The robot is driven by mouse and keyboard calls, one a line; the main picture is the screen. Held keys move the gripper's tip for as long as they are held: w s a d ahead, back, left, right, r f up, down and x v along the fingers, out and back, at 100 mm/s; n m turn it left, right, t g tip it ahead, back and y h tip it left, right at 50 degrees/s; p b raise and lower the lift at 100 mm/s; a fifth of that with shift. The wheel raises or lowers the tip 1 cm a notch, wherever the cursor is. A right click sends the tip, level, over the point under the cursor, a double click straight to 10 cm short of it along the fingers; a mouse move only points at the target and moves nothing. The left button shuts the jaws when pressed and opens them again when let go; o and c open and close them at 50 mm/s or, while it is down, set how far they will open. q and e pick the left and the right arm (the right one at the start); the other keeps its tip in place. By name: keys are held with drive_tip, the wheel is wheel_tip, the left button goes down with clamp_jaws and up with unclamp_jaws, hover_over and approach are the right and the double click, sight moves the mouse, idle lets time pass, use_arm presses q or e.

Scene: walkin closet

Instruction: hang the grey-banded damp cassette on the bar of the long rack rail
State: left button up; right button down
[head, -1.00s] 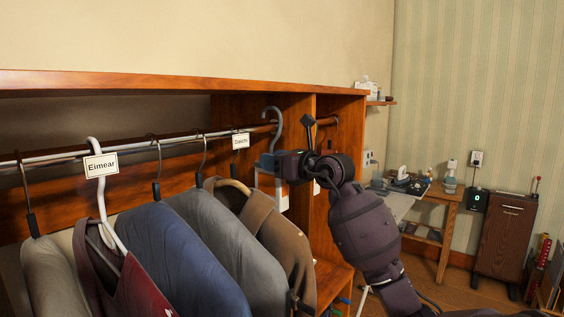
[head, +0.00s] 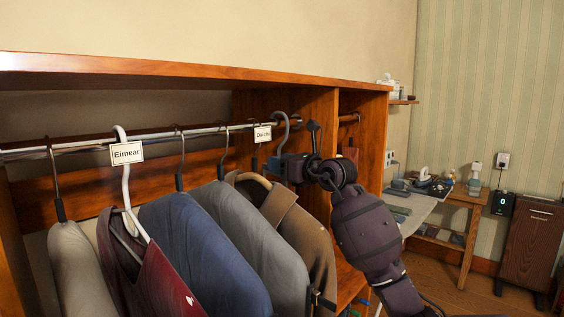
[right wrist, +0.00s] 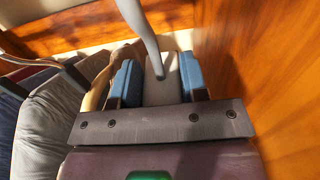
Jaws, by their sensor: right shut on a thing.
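The long rack rail (head: 205,131) runs across the closet and ends at the wooden divider. The cassette's grey hook (head: 284,130) is at the rail's right end, with its top slightly above the bar. I cannot tell whether it rests on the bar. My right gripper (head: 280,164) is just below the rail. In the right wrist view its two blue fingers (right wrist: 158,82) are shut on the pale cassette block (right wrist: 161,78), and the grey hook stem (right wrist: 145,35) rises from it. The cassette's lower part and its grey band are hidden. My left gripper is not in view.
Several garments hang on the rail, among them a brown coat (head: 302,235) close left of the gripper. Name tags "Eimear" (head: 126,153) and "Daichi" (head: 262,134) hang there. The wooden divider (head: 320,150) stands close right. A side table (head: 450,200) stands farther right.

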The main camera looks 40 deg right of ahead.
idle(0.3)
drive_tip(key=c, duration=0.6)
unclamp_jaws()
drive_tip(key=shift+o, duration=0.2)
drive_tip(key=shift+f, duration=0.1)
drive_tip(key=shift+s, duration=0.15)
drive_tip(key=s+b, duration=0.1)
drive_tip(key=s, duration=0.9)
drive_tip(key=shift+s+d, duration=0.25)
drive_tip(key=shift+d, duration=0.2)
